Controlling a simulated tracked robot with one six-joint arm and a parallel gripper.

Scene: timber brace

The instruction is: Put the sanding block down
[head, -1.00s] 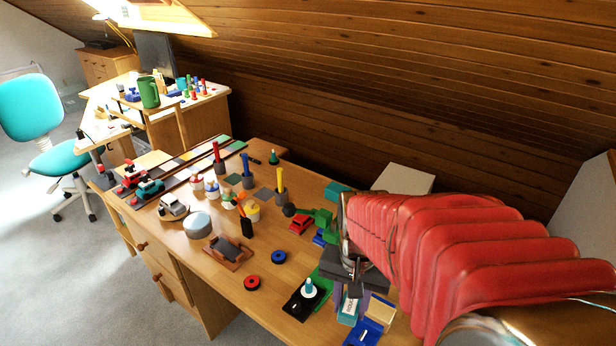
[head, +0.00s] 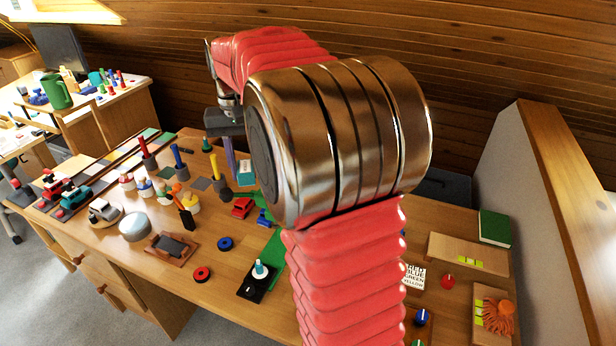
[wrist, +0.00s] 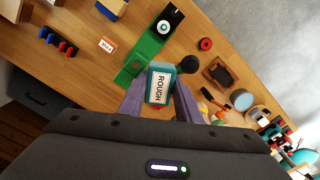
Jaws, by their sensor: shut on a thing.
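The sanding block is a teal block with a white label reading ROUGH (wrist: 160,84). In the wrist view it sits between the two purple fingers of my gripper (wrist: 159,103), which are shut on it. In the head view the block (head: 246,172) shows beside a purple finger of my gripper (head: 237,172), partly hidden by my arm. The block appears held above the desk, over or near the green mat (wrist: 146,47). The height of its underside cannot be told.
A red car (head: 242,208), a blue ring (head: 225,243) and a red ring (head: 202,274) are near. My arm hides the desk's middle.

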